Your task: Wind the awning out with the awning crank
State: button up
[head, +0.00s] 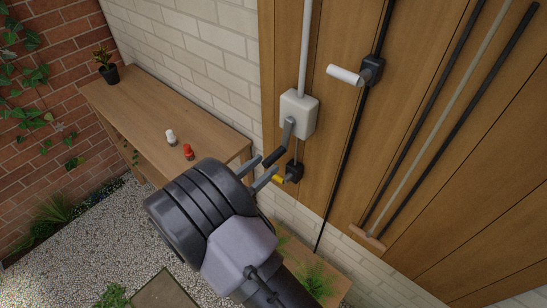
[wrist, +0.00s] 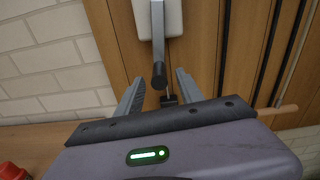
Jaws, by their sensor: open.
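A crank, which I take to be the awning crank, has a grey arm (head: 289,130) hanging down from a white box (head: 298,113) on the wooden wall. Its dark grip (head: 274,157) sticks out towards my gripper (head: 260,171). In the wrist view the grey arm (wrist: 157,30) runs down to the dark grip (wrist: 159,75). The grip appears between the two fingertips of my gripper (wrist: 160,77), with a gap on each side. My gripper is open and empty. Whether the grip is fully between the fingers in depth is unclear. The awning itself is not in view.
A yellow-tipped black fitting (head: 293,172) sits just below the crank. A white handle (head: 345,75) juts from the wall at upper right. Poles (head: 450,110) stand further right. A wooden bench (head: 150,105) holds a potted plant (head: 108,72), white bottle (head: 170,137) and red bottle (head: 188,151).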

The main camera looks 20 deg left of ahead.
aim_at(283, 149)
jog(key=x, duration=0.5)
jog(key=shift+w+b, duration=0.2)
jog(key=shift+b, duration=0.1)
grip_shut()
dwell(1.1)
